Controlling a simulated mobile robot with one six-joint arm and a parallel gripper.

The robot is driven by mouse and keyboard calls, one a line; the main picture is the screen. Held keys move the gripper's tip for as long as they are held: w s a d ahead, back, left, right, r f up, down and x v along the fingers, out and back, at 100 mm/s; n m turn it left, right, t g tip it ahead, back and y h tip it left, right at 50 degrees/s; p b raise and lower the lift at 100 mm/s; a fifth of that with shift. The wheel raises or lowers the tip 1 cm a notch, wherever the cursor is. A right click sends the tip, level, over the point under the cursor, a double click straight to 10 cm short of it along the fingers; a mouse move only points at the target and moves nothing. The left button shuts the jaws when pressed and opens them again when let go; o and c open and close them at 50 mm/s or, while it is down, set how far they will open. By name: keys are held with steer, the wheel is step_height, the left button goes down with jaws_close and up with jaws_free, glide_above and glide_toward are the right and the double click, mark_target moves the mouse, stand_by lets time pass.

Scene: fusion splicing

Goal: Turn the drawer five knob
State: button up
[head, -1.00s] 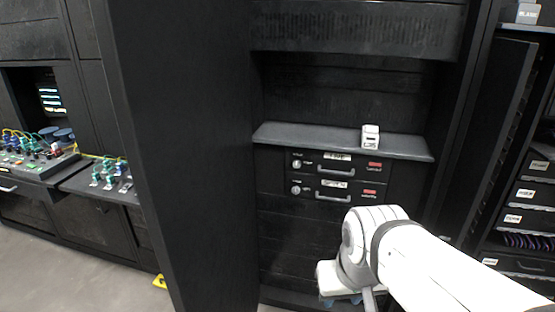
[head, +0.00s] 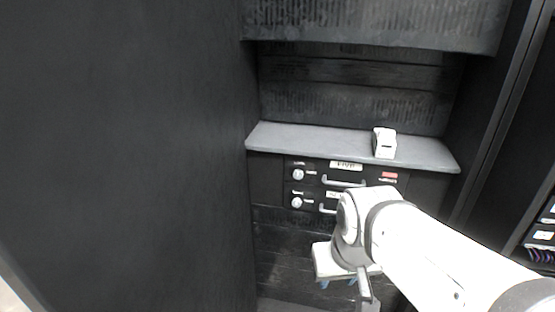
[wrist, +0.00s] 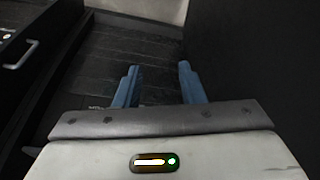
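The upper drawer (head: 330,171) under the shelf carries a label reading "FIVE" (head: 346,165). Its round white knob (head: 298,174) is at the drawer's left, beside a bar handle. A second drawer below has a similar knob (head: 297,202), with its right part hidden behind my arm. My gripper hangs below the drawers in the head view, with its fingers mostly hidden there. In the wrist view its two blue fingers (wrist: 160,84) are apart with nothing between them. The knobs do not show in the wrist view; a drawer handle (wrist: 21,54) shows at its left edge.
A grey shelf (head: 280,138) sits above the drawers, with a small white device (head: 384,143) on it. A tall black panel (head: 120,150) fills the left side. A dark rack with labelled drawers (head: 541,238) stands at the far right.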

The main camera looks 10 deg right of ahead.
steer(key=shift+w+d, duration=0.15)
